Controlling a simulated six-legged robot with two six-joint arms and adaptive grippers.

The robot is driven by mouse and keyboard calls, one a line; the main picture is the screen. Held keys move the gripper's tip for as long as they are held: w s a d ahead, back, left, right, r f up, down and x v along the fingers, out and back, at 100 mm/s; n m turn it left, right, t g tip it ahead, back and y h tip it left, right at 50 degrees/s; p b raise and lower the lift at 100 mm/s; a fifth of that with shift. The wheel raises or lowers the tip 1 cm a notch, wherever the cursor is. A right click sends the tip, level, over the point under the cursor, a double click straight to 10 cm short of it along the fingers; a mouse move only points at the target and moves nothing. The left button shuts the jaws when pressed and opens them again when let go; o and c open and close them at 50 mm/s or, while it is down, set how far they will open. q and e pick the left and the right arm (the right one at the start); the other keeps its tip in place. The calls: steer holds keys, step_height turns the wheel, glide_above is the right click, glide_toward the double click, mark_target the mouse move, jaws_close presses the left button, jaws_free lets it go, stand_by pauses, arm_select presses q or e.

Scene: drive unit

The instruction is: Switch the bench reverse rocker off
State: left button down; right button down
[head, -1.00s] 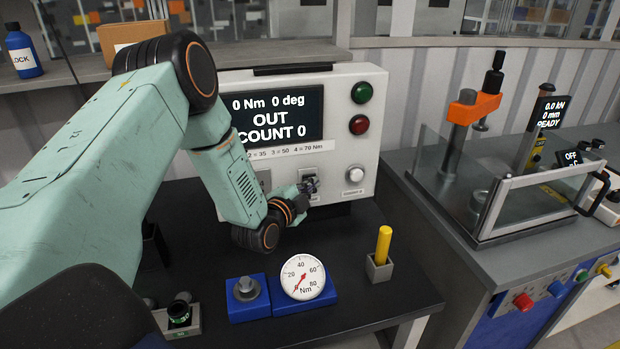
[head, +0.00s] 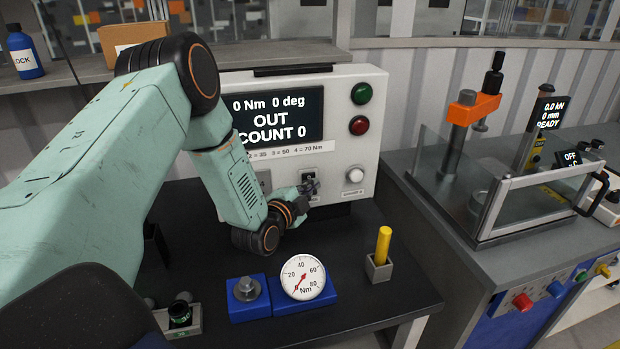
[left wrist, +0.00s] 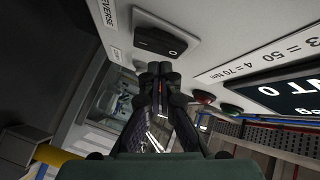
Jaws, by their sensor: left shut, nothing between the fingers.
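The reverse rocker (left wrist: 160,41) is a black switch on the light front of the bench control box, beside the word REVERSE in the left wrist view. An O mark shows near one end; I cannot tell which side is pressed. In the head view the rocker (head: 308,177) is partly hidden behind my left gripper (head: 316,187). The gripper is shut and empty, its fingertips (left wrist: 160,69) close to the rocker's O end; contact cannot be made out. The control box (head: 290,80) display reads 0 Nm, 0 deg, OUT, COUNT 0. My right gripper is not in view.
A white knob (head: 355,175) sits right of the rocker, with green (head: 361,93) and red (head: 359,125) lights above. A dial gauge (head: 303,277), a yellow peg (head: 383,245) in a block and a blue fixture (head: 248,306) stand on the dark bench.

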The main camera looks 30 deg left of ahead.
arm_select(q)
steer(key=shift+s+d+f, duration=0.1)
steer(key=shift+s+d, duration=0.2)
steer(key=s+d, duration=0.1)
steer(key=d, duration=0.1)
steer(key=s+d, duration=0.1)
steer(key=s, duration=0.1)
steer(key=shift+s+d+f, duration=0.1)
steer(key=shift+d+f, duration=0.3)
stand_by(0.5)
